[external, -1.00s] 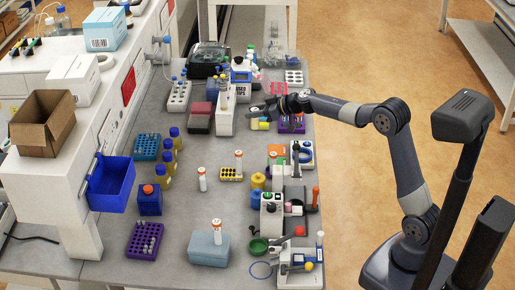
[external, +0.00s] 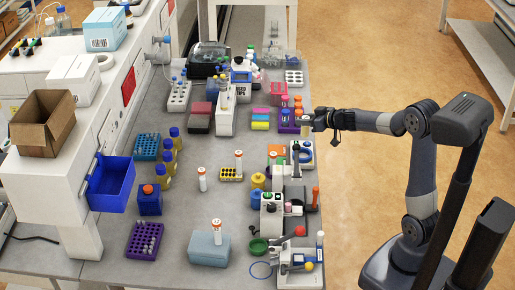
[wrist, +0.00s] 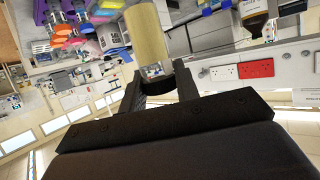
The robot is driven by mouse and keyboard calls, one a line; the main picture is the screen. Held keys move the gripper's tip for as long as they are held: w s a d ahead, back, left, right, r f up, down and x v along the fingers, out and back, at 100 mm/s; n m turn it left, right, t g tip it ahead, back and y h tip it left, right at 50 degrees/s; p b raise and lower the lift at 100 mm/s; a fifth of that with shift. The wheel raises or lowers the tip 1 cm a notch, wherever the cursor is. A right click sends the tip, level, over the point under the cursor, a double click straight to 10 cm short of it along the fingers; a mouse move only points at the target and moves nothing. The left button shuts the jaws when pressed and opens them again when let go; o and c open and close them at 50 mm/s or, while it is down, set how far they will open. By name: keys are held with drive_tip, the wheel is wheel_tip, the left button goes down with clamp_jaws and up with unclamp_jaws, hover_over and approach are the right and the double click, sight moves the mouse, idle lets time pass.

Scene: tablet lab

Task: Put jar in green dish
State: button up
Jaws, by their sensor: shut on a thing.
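My gripper (external: 315,121) is shut on a pale yellow jar (wrist: 150,40). It holds the jar in the air by the table's right edge, beside the purple rack. In the wrist view my gripper (wrist: 158,82) has its fingers on either side of the jar's near end. In the external view the jar (external: 306,126) is small and partly hard to make out. The green dish (external: 258,245) lies at the table's front, left of a white device. It is well apart from my gripper, and I cannot make it out in the wrist view.
A purple tube rack (external: 288,127) stands just left of my gripper. Pink, yellow and blue blocks (external: 260,118) lie farther left. Devices and a yellow bottle (external: 258,181) crowd the right side above the dish. A pale blue box (external: 208,250) stands left of the dish.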

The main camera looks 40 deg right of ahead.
drive_tip(key=s+a+f+m+h+p, duration=0.1)
drive_tip(key=s+a+f+p, duration=0.1)
drive_tip(key=s+f, duration=0.4)
drive_tip(key=s+a+f+m+h+p, duration=0.1)
drive_tip(key=s+a+f+p, duration=0.1)
drive_tip(key=s+f, duration=0.4)
drive_tip(key=shift+s+a+f+p, duration=0.15)
drive_tip(key=shift+s+a+p, duration=0.1)
drive_tip(key=shift+s+p, duration=0.4)
wheel_tip(320, 180, up, 24)
drive_tip(key=w+a+m+h+b, duration=0.3)
drive_tip(key=w+a+b, duration=0.6)
drive_tip(key=w+a, duration=1.05)
drive_tip(key=shift+a+m+g+h+b, duration=1.2)
drive_tip(key=shift+a+m+h+b, duration=0.8)
drive_tip(key=shift+a+h, duration=0.9)
drive_tip(key=shift+y, duration=0.3)
drive_tip(key=f, duration=0.9)
drive_tip(key=f+p, duration=0.1)
drive_tip(key=f, duration=0.9)
drive_tip(key=s+f, duration=0.1)
drive_tip(key=f, duration=0.8)
drive_tip(key=shift+a+f+p, duration=0.25)
drive_tip(key=shift+a+p, duration=0.05)
drive_tip(key=shift+p, duration=0.1)
